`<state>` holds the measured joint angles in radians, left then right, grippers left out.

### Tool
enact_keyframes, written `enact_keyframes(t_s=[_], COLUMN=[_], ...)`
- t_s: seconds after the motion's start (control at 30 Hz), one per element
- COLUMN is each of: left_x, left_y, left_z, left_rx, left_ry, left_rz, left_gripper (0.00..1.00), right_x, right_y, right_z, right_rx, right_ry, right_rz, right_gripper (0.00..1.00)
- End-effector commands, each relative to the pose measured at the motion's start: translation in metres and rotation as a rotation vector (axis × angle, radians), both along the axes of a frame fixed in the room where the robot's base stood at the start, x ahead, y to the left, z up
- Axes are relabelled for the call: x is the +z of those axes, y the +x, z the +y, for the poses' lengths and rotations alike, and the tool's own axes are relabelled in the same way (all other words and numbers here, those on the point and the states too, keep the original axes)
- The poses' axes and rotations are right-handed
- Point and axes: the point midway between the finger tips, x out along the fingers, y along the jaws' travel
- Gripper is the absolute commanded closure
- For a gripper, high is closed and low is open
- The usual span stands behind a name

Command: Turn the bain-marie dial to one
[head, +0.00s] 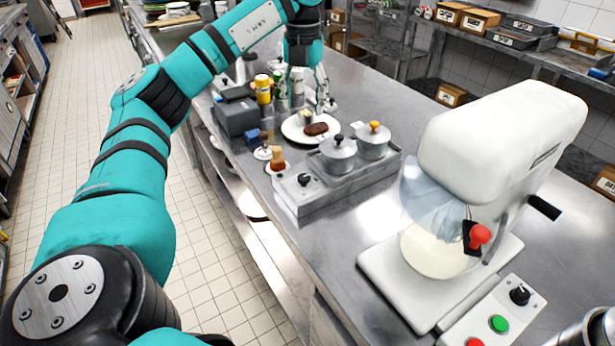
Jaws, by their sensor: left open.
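The bain-marie (345,187) is a low grey metal unit on the steel counter, with two lidded pots set in it. One pot (338,154) has a black lid knob and the other (372,141) an orange one. Its dial (304,180) is a small black knob on the front left part; its markings are too small to read. My left gripper (304,95) is open and points down above the counter, behind the plate and well apart from the dial. No right gripper can be made out.
A plate (297,134) with a brown food piece (316,129) stands behind the bain-marie. Shakers and bottles (263,90) and a grey box (237,115) crowd beside it. A large white mixer (490,150) stands at right. Bare counter (375,215) lies between mixer and bain-marie.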

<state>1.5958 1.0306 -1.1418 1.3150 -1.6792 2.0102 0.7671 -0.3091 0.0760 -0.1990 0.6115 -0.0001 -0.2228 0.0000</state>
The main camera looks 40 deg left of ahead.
Motion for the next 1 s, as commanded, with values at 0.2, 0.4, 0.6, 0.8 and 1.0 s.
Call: enact_keyframes(t_s=[0.2, 0.4, 0.6, 0.8, 1.0], left_x=[-0.032, -0.053, -0.097, -0.135, -0.173], left_y=[0.000, 0.000, -0.001, -0.002, -0.002], left_z=[0.000, 0.000, 0.000, 0.001, 0.001], left_rx=[0.000, -0.001, -0.001, 0.000, 0.000], left_ry=[0.000, -0.001, -0.002, 0.001, 0.001], left_rz=[-0.001, 0.002, 0.004, 0.005, 0.003], left_gripper=[0.45, 0.45, 0.45, 0.45, 0.45], right_x=[-0.031, -0.040, -0.060, -0.055, -0.052], right_y=[0.025, 0.021, 0.009, 0.007, 0.008], right_z=[0.002, 0.001, -0.003, -0.004, -0.003], right_rx=[0.001, 0.002, 0.004, 0.004, 0.004], right_ry=[0.004, 0.003, -0.002, -0.004, -0.003], right_rz=[-0.040, -0.034, -0.016, -0.011, -0.014], right_gripper=[1.00, 1.00, 1.00, 1.00, 1.00])
